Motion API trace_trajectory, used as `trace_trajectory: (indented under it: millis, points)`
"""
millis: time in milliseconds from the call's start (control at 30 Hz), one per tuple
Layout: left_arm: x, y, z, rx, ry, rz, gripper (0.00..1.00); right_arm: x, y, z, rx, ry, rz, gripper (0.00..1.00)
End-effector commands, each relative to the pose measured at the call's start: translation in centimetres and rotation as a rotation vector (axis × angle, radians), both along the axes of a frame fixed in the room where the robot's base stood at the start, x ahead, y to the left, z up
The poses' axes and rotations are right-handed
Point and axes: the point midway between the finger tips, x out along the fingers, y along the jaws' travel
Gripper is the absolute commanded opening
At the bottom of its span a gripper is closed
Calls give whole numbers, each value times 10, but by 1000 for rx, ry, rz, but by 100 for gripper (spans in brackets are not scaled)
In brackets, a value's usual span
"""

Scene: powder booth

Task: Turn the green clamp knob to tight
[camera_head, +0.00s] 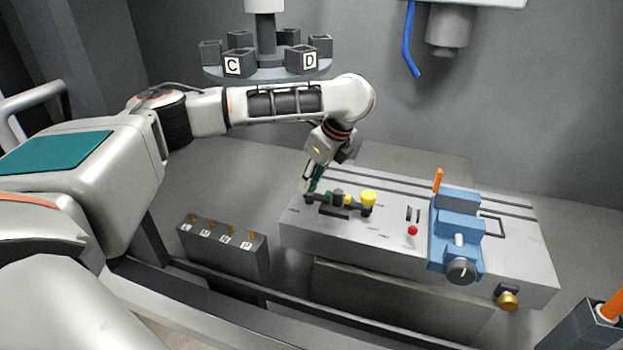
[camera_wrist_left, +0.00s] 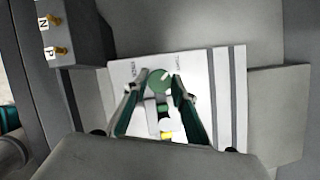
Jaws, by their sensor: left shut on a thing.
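The green clamp knob (camera_wrist_left: 160,82) shows in the left wrist view as a round disc with a pale line pointing to the upper right. Small labels stand on the panel on either side of it, too small to read surely. My left gripper (camera_wrist_left: 157,80) has one green-lined finger on each side of the knob and is shut on it. In the head view the left gripper (camera_head: 309,190) reaches down to the left end of the grey bench panel (camera_head: 300,232), and its fingers mostly hide the knob there. My right gripper is in neither view.
A yellow knob (camera_head: 368,198) stands close to the right of the left gripper. Farther right are a red button (camera_head: 412,231) and a blue vise-like device (camera_head: 457,230). A rack with brass pegs (camera_head: 222,245) stands at front left. A carousel (camera_head: 268,72) stands behind my arm.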

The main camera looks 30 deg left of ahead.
Motion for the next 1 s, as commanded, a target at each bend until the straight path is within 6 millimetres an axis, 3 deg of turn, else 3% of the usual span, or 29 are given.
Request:
trace_trajectory:
  millis: [233,600,633,700,1000]
  points:
    - [-2,0,0,0,0,-180,4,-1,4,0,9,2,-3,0]
    - [-1,0,0,0,1,-206,4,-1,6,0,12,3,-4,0]
    - [-1,0,0,0,1,-206,31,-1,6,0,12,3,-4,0]
    - [-1,0,0,0,1,-205,43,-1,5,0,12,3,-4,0]
    - [-1,0,0,0,0,-204,43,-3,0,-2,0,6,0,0]
